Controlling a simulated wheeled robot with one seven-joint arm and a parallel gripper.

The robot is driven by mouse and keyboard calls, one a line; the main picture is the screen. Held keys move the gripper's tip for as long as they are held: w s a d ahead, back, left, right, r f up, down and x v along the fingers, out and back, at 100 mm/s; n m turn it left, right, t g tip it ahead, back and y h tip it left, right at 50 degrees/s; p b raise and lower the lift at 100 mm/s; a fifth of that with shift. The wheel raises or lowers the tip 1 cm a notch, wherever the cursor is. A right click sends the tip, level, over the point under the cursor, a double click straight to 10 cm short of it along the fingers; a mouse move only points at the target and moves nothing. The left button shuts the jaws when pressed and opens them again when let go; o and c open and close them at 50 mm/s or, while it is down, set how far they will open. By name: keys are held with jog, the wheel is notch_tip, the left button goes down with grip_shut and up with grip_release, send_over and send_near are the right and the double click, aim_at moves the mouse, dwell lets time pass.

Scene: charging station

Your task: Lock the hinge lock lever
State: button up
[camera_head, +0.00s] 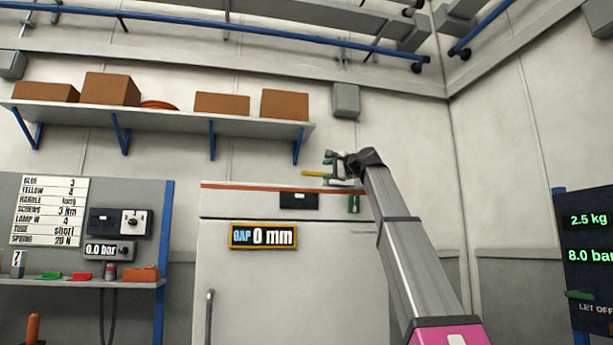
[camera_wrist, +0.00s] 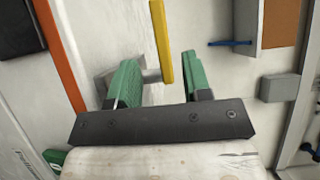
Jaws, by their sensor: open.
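The yellow lever (camera_wrist: 161,40) is a straight bar in the wrist view, lying between my two green fingers in the picture, with white space visible on either side. In the head view the yellow lever (camera_head: 313,173) sticks out leftward, roughly level, above the top of the white cabinet (camera_head: 290,290). My gripper (camera_wrist: 160,68) is open, its fingers spread on both sides of the bar with no visible contact. In the head view my gripper (camera_head: 331,166) is at the lever's right end. The lever's mount is partly hidden behind my fingers.
The cabinet has an orange stripe (camera_head: 260,187), a black box (camera_head: 298,200), a green block (camera_head: 353,203) and a sign (camera_head: 263,236) reading "GAP 0 mm". A shelf (camera_head: 170,117) with brown boxes is above left.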

aim_at(313, 173)
jog(key=x, duration=0.9)
jog(key=shift+w+a, duration=0.1)
jog(key=shift+a, duration=0.1)
grip_shut()
